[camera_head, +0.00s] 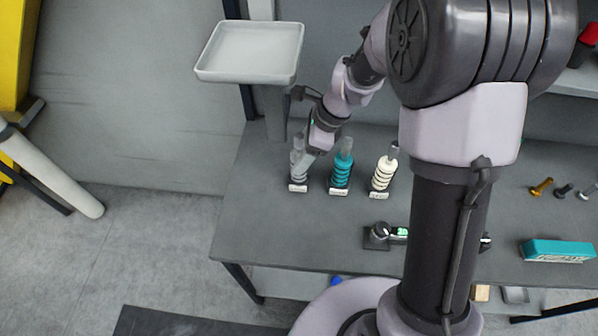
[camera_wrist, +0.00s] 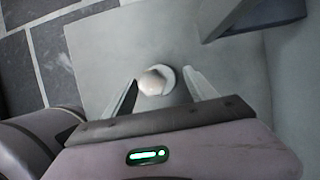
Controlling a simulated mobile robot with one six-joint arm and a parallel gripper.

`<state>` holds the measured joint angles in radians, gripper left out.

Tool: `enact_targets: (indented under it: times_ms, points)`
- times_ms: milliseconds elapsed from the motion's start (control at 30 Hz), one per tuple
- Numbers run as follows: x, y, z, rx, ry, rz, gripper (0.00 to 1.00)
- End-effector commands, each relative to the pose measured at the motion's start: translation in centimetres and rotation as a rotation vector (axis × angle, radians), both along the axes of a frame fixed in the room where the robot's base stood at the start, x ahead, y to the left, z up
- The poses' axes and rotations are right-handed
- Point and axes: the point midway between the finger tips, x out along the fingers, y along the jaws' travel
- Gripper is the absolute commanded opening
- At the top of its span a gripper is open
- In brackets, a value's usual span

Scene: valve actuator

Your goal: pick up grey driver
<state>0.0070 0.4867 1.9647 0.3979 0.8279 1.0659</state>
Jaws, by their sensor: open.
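The grey driver (camera_head: 298,172) stands upright at the left end of a row of three drivers on the grey table, with a small label at its foot. In the wrist view it shows from above as a pale round top (camera_wrist: 153,82), between the two fingers. My gripper (camera_head: 305,158) is over the grey driver and hides part of it in the head view. In the wrist view my gripper (camera_wrist: 160,90) is open, one finger on each side of the driver with gaps. I cannot tell exactly how far down the fingers reach.
A teal driver (camera_head: 342,170) and a white driver (camera_head: 384,172) stand to the right. A grey tray (camera_head: 248,52) is raised behind on a post. A teal box (camera_head: 557,250) and several small bolts lie at the right. The table's left front is clear.

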Motion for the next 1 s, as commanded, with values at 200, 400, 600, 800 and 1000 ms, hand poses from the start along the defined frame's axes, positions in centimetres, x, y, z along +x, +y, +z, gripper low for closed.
enact_targets:
  times_ms: [200,400,600,800,1000]
  points:
    - [0.12,0.79,-1.81,0.000,0.000,0.001,0.65]
    - [0.12,0.76,-1.75,0.000,0.000,0.001,0.40]
    - [0.13,0.76,-1.73,0.000,0.000,0.001,0.01]
    - [0.18,0.76,-1.66,0.001,-0.001,0.001,0.00]
    - [0.18,0.75,-1.60,0.000,-0.001,0.001,0.00]
